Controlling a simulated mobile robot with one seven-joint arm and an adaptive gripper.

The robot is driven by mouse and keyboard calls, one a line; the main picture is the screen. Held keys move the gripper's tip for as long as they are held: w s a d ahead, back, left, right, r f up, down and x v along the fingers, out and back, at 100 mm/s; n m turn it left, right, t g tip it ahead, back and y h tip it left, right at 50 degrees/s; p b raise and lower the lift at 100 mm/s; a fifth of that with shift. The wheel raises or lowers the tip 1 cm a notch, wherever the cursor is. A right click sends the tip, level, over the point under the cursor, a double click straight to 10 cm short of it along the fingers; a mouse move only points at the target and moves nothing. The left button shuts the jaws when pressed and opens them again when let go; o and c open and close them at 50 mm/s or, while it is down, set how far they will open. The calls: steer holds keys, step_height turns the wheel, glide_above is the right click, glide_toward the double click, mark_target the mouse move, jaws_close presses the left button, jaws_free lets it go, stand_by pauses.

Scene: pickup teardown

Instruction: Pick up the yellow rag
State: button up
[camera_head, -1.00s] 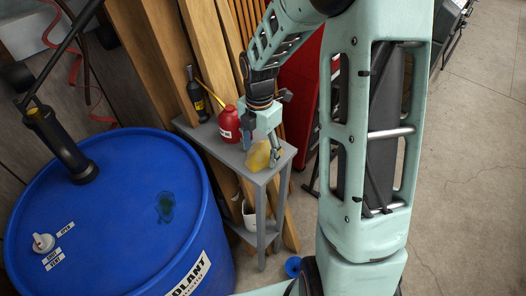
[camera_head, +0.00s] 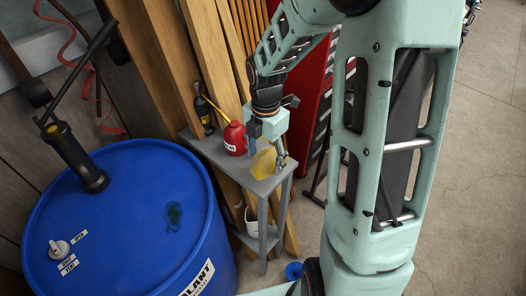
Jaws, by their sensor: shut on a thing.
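The yellow rag (camera_head: 263,162) is a crumpled piece at the top of the narrow grey stand (camera_head: 225,158), near its front right corner. My gripper (camera_head: 268,158) reaches down from above and is shut on the rag. One finger shows at the rag's right side; the other is partly hidden behind the rag. I cannot tell whether the rag still touches the stand top.
A red oil can (camera_head: 235,139) with a yellow spout stands just left of my gripper, with a dark bottle (camera_head: 204,115) behind it. A big blue drum (camera_head: 120,225) fills the lower left. Wooden planks (camera_head: 160,75) lean behind. A red cabinet (camera_head: 305,90) stands to the right.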

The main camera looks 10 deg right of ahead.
mark_target(268, 168)
steer(key=s+r+p, duration=0.2)
steer(key=r, duration=0.1)
steer(key=shift+s+r+p, duration=0.15)
steer(key=shift+r+p, duration=0.15)
steer(key=s+r+p, duration=0.2)
steer(key=s+r, duration=0.1)
steer(key=s, duration=0.6)
steer(key=shift+d, duration=0.15)
